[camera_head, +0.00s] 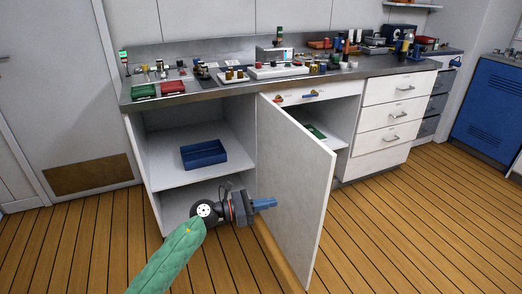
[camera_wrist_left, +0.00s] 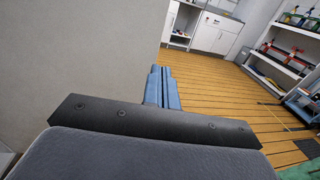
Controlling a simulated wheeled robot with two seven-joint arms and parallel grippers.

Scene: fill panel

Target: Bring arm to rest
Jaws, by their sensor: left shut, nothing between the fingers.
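My left arm, in a green sleeve, comes in from the bottom left of the head view. My left gripper (camera_head: 264,204) is in front of the open cupboard, low down, with its blue fingers pointing right toward the open cabinet door (camera_head: 299,180). The fingers are shut and empty. In the left wrist view the blue fingers (camera_wrist_left: 162,88) lie together, with a pale flat surface to their left. My right arm and gripper are not in view.
A blue bin (camera_head: 204,154) sits on the cupboard shelf. The worktop (camera_head: 222,86) above carries red and green trays and many small items. White drawers (camera_head: 394,115) stand to the right. The wooden floor (camera_head: 400,235) at the right is clear.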

